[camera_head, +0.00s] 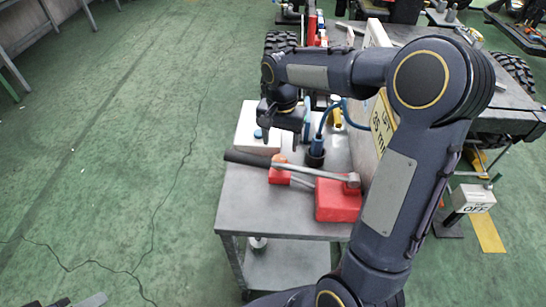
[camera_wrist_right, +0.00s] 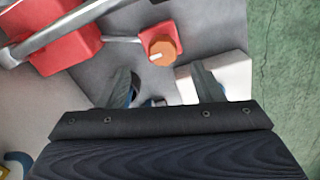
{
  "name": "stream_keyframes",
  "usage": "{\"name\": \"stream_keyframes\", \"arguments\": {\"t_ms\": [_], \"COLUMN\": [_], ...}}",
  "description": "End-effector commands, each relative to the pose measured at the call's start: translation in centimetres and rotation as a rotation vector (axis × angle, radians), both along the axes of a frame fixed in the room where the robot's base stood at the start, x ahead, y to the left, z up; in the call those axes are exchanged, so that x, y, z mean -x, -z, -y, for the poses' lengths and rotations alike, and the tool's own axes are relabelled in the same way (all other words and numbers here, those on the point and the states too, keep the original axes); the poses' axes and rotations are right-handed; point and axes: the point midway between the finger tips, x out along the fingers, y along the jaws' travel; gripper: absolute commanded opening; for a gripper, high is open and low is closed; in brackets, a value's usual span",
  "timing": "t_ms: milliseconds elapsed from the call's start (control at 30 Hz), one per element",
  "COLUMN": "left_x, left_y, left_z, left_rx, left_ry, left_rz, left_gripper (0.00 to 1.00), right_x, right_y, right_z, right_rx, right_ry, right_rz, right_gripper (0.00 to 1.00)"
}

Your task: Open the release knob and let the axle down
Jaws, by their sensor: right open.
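The release knob (camera_head: 279,159) is orange and sits on a small red block (camera_head: 279,177) on the grey cart. In the right wrist view the knob (camera_wrist_right: 161,47) has a pale mark and lies just beyond the fingertips. My right gripper (camera_head: 281,136) is open and empty above the cart, close to the knob and apart from it. Its two fingers (camera_wrist_right: 165,87) are spread in the wrist view. A red pump body (camera_head: 337,199) with a long black-gripped lever (camera_head: 255,159) lies beside the knob. I cannot make out the axle clearly. My left gripper is not in view.
A white box (camera_head: 248,140) with a blue button stands left of the gripper. A dark cup with blue-handled tools (camera_head: 316,155) and a yellow sign (camera_head: 382,120) stand to the right. Tyres (camera_head: 281,41) show behind. The cart's front left top (camera_head: 245,205) is bare.

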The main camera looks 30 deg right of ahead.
Motion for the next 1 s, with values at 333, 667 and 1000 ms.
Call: {"name": "stream_keyframes", "arguments": {"t_ms": [333,667,1000], "left_x": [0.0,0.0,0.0], "left_y": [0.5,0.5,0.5], "left_z": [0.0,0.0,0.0], "left_rx": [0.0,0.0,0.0], "left_ry": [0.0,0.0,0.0], "left_rz": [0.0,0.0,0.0], "left_gripper": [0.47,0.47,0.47], "right_x": [0.0,0.0,0.0], "right_y": [4.1,8.1,8.4], "right_z": [0.0,0.0,0.0], "right_rx": [0.001,0.001,0.001], "right_ry": [0.0,0.0,0.0], "right_rz": [-0.006,-0.002,0.001], "right_gripper": [0.6,0.6,0.56]}}
